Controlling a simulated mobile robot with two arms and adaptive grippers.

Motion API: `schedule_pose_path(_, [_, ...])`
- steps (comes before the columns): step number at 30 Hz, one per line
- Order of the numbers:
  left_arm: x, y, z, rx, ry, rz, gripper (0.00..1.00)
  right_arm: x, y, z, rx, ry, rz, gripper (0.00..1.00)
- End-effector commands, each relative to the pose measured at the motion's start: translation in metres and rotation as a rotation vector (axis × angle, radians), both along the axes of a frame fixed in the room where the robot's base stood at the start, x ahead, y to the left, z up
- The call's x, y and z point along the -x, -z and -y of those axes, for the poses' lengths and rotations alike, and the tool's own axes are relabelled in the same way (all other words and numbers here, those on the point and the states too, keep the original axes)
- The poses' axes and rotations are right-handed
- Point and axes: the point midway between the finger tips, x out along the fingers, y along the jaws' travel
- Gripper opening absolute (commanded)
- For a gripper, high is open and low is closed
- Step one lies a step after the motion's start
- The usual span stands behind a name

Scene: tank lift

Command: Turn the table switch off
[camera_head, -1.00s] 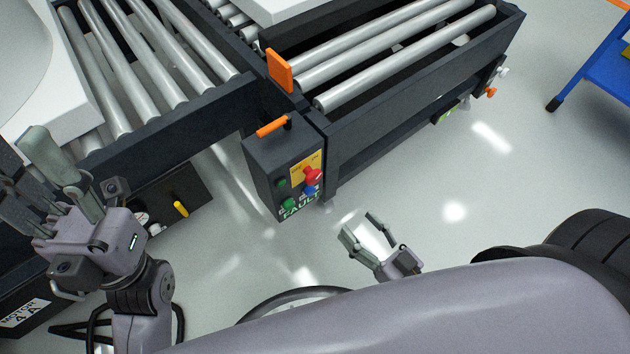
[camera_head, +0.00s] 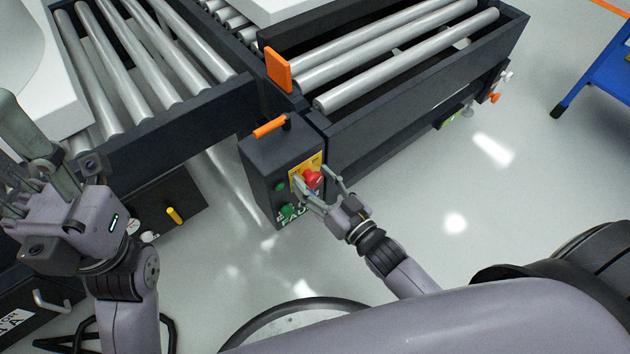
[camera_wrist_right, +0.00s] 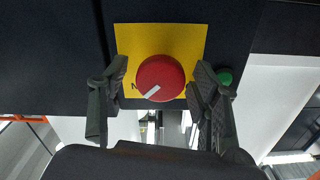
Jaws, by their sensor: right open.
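The switch is a red round knob (camera_head: 313,179) with a white pointer mark, on a yellow plate (camera_head: 295,172) on the front of a dark control box (camera_head: 262,165). In the right wrist view the knob (camera_wrist_right: 160,78) sits in the middle of the yellow plate (camera_wrist_right: 130,40), its white mark pointing down-left. My right gripper (camera_head: 313,174) is open, with its fingers on either side of the knob; I see gaps between fingers and knob in the wrist view. My left gripper (camera_head: 35,165) is at the left edge, away from the box; its opening is unclear.
Green buttons (camera_head: 279,187) sit on the box, close to my right fingers. An orange handle (camera_head: 270,128) tops the box. Roller conveyors (camera_head: 395,60) stand behind it. A yellow lever (camera_head: 174,215) is at lower left. The floor (camera_head: 455,190) to the right is clear.

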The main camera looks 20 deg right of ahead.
Motion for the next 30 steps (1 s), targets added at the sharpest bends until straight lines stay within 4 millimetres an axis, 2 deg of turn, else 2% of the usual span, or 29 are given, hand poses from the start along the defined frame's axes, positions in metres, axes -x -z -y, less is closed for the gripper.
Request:
schedule_pose_path(7, [0.0001, -0.0005, 0.0001, 0.0, 0.0, 0.001, 0.4, -0.0006, 0.0, -0.0003, 0.0, 0.0, -0.001, 0.57])
schedule_pose_path(27, [0.0002, -0.0004, 0.0001, 0.0, 0.001, 0.001, 0.4, -0.0002, 0.0, -0.0002, 0.001, 0.0, 0.0, 0.13])
schedule_pose_path(30, [0.0002, -0.0004, 0.0001, 0.0, 0.001, 0.001, 0.4, -0.0002, 0.0, -0.0002, 0.001, 0.0, 0.0, 0.09])
